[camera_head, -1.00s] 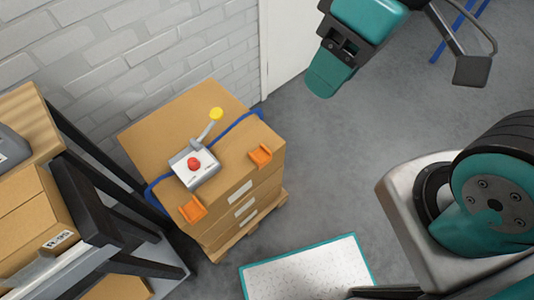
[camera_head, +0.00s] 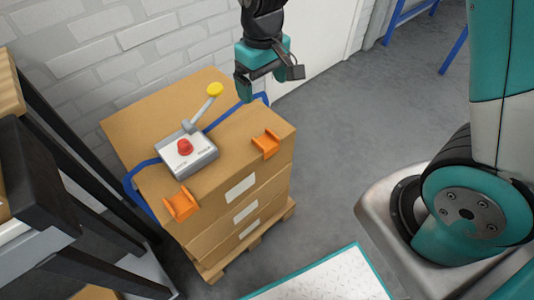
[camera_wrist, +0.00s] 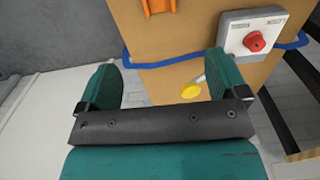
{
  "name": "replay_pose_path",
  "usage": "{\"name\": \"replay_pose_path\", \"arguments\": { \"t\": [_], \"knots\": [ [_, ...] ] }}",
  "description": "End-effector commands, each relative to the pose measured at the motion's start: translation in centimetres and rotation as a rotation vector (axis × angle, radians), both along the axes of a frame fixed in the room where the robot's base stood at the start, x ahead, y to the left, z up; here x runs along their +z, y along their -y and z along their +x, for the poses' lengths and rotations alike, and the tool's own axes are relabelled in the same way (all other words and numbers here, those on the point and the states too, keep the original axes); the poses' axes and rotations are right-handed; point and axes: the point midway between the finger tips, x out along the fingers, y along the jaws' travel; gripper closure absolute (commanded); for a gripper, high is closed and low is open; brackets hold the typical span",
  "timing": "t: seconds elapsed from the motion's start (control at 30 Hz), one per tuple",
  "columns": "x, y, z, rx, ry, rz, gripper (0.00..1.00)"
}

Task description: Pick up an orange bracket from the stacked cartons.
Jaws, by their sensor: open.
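Two orange brackets lie on top of the stacked cartons (camera_head: 233,200). One bracket (camera_head: 266,143) is near the right edge of the top; the other bracket (camera_head: 181,204) is near the front corner. My gripper (camera_head: 244,92) is above the back right part of the cartons, pointing down, with its jaws open and empty. In the wrist view the jaws (camera_wrist: 163,83) are spread apart. One orange bracket (camera_wrist: 158,5) shows there, partly cut off at the top edge, beyond the jaws.
A blue strap (camera_head: 142,172) runs over the cartons. A dark-framed shelf (camera_head: 75,150) stands close on the left. The brick wall is behind. Open floor (camera_head: 340,130) lies to the right.

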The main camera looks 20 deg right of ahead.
Motion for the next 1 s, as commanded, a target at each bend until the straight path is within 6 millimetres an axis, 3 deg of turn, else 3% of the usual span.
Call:
{"name": "replay_pose_path", "arguments": {
  "t": [0.5, 0.77, 1.0],
  "knots": [
    [-10.7, 0.2, 0.0, -0.003, -0.004, -0.006, 0.08],
    [-12.7, 0.1, 0.0, -0.003, -0.003, -0.004, 0.08],
    [-16.4, 0.3, -0.5, -0.002, -0.004, -0.004, 0.08]
  ]
}}
